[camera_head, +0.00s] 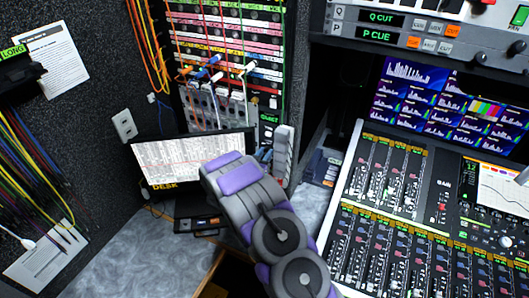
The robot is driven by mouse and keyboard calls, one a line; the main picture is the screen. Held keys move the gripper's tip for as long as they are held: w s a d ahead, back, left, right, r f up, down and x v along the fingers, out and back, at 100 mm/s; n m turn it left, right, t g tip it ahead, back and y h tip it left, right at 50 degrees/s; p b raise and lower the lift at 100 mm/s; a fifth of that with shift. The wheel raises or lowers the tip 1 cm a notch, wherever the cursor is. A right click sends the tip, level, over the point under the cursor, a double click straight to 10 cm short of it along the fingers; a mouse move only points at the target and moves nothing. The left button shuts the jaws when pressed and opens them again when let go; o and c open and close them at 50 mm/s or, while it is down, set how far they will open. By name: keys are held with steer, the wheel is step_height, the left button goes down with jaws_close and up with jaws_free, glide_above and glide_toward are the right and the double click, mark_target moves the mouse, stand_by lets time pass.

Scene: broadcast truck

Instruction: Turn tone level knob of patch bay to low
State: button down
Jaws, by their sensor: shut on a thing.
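The patch bay (222,50) stands upright at the upper middle, with rows of coloured label strips and jacks. Several cables hang over it, and orange, blue and white plugs sit in its lower rows. My gripper (276,138) is at the lower right edge of the patch bay, just below a small dark panel (268,118) with green lettering. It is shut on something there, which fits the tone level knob. The knob is hidden by my gripper, so its pointer and setting cannot be read.
A monitor (191,160) marked DESK stands left of my arm, close to it. A mixing console (430,215) fills the right side, under a screen (437,108) with graphs. Cables hang on the left wall. Grey worktop (95,262) is clear at lower left.

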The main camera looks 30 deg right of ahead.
steer(key=n+p, duration=0.1)
steer(key=p, duration=0.1)
steer(key=n+p, duration=0.1)
steer(key=n, duration=0.1)
steer(key=shift+a+r+p, duration=0.1)
steer(key=shift+r+p, duration=0.2)
steer(key=shift+p, duration=0.05)
steer(key=shift+w+f+n+p, duration=0.1)
steer(key=shift+f+n+p, duration=0.05)
steer(key=shift+n+p, duration=1.75)
steer(key=shift+n, duration=0.5)
steer(key=c, duration=0.9)
jaws_free()
steer(key=shift+f, duration=0.1)
steer(key=shift+o, duration=0.2)
steer(key=shift+a, duration=0.15)
steer(key=v, duration=1.7)
steer(key=shift+a+f, duration=0.1)
steer(key=shift+f, duration=0.05)
